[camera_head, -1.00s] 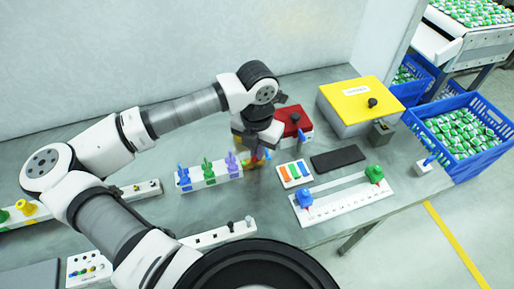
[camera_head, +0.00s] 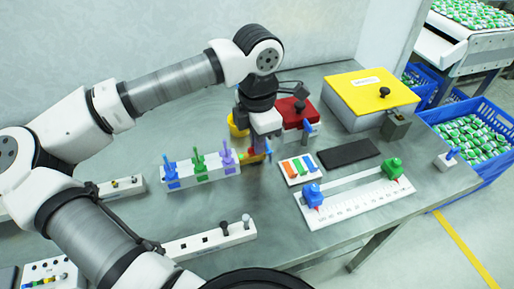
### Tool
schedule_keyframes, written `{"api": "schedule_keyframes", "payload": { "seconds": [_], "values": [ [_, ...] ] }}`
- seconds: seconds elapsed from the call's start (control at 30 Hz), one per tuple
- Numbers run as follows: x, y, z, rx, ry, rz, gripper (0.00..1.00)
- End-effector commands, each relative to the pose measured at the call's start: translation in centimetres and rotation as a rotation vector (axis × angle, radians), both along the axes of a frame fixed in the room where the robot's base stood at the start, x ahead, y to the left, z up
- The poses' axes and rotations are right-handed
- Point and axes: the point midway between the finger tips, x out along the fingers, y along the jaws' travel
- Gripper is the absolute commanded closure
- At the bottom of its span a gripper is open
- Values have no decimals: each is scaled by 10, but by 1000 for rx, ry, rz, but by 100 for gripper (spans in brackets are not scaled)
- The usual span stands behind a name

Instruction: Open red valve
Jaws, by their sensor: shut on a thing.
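My gripper (camera_head: 264,148) points down at the middle of the bench, at the right end of a white block with valves. It is shut on a small red-orange part (camera_head: 256,157), which looks like the red valve. The fingers hide most of this part, so its handle angle cannot be told. On the white block (camera_head: 206,181) to the left stand a blue valve (camera_head: 171,175), a green valve (camera_head: 199,162) and a purple valve (camera_head: 227,155).
A yellow round thing (camera_head: 236,128) stands partly behind my gripper. A red-topped box (camera_head: 296,110) is close on its right. A card with coloured bars (camera_head: 300,168), a black pad (camera_head: 349,154), a scale with sliders (camera_head: 355,206) and a yellow-lidded box (camera_head: 370,90) lie further right.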

Motion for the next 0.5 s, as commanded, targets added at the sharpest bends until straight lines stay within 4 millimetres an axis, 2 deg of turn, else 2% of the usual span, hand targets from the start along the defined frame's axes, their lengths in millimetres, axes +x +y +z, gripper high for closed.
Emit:
{"api": "schedule_keyframes", "payload": {
  "seconds": [0.2, 0.5],
  "values": [
    [0, -1, -2, -2, 0, -91, 100],
    [0, -1, 0, -3, -1, -132, 100]
  ]
}}
